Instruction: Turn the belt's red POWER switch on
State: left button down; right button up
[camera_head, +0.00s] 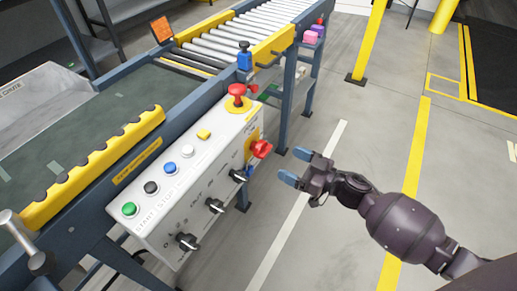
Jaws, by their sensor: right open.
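The red POWER switch (261,149) is a red rotary handle on a yellow plate at the right end of the belt's white control box (215,178). My right gripper (294,166) is open and empty, with blue fingertips pointing left toward the red handle. It is a short way to the right of the handle and does not appear to touch it. Whether the switch is on or off cannot be read. My left gripper is not in view.
A red mushroom button (237,92) stands on top of the box. Green, black, blue, white and yellow buttons line the top, and black knobs (214,206) stick out of the front. The belt (80,130) and rollers lie behind. Floor to the right is clear, apart from a yellow post (370,40).

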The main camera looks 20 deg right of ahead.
aim_at(268, 153)
jog(key=b+x, duration=0.1)
jog(key=x, duration=0.7)
jog(key=shift+w+a+f, duration=0.15)
jog(key=shift+w+a, duration=0.1)
jog(key=shift+w, duration=0.05)
jog(key=shift+w+a+b, duration=0.35)
jog(key=shift+w+a, duration=0.05)
jog(key=shift+w, duration=0.15)
jog(key=c, duration=0.9)
